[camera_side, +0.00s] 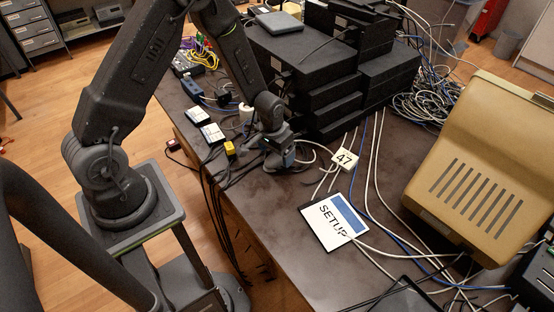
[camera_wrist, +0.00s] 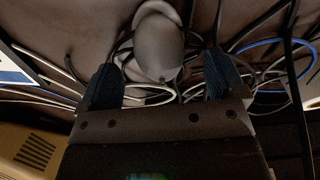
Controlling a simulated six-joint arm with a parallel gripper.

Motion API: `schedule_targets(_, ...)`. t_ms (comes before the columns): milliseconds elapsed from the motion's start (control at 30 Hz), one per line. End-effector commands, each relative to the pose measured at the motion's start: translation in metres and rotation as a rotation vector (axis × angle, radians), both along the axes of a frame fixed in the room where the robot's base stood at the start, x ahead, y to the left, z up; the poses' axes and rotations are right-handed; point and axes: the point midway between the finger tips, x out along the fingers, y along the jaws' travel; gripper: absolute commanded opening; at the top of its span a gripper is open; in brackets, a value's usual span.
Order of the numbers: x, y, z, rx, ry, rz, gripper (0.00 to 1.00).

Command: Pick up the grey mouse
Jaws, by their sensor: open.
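The grey mouse (camera_wrist: 157,45) shows in the wrist view as a rounded grey shape on the dark table, ahead of my gripper (camera_wrist: 161,60). My gripper is open, with one dark blue finger on each side of the mouse's near end. I cannot tell whether either finger touches it. In the side view my gripper (camera_side: 281,158) is low over the table, in front of the stacked black boxes. I cannot make out the mouse clearly there, as my gripper and cables crowd that spot.
Black boxes (camera_side: 300,75) are stacked behind my gripper. Loose cables (camera_side: 376,165) run around it and to the right. A "SETUP" sheet (camera_side: 334,220), a "47" tag (camera_side: 344,159) and a beige monitor (camera_side: 480,170) stand or lie to the right. The table's left edge is close.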

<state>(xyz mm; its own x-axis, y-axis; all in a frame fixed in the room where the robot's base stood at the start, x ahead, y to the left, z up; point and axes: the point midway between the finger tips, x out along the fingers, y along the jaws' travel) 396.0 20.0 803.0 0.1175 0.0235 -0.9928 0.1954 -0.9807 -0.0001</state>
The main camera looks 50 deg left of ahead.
Motion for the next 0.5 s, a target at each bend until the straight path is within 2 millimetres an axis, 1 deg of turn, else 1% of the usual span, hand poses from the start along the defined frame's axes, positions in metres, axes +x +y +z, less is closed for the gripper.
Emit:
schedule_targets(33,0.001,0.0,-0.009,0.0,0.003,-0.001,0.89)
schedule_targets(100,0.002,0.0,-0.017,-0.001,0.003,0.0,0.89)
schedule_targets(200,0.003,0.0,-0.025,0.0,0.0,0.0,0.89)
schedule_targets(467,0.004,0.0,-0.027,0.0,-0.001,0.0,0.89)
schedule_targets(500,0.004,0.0,-0.027,0.0,-0.001,0.0,0.86)
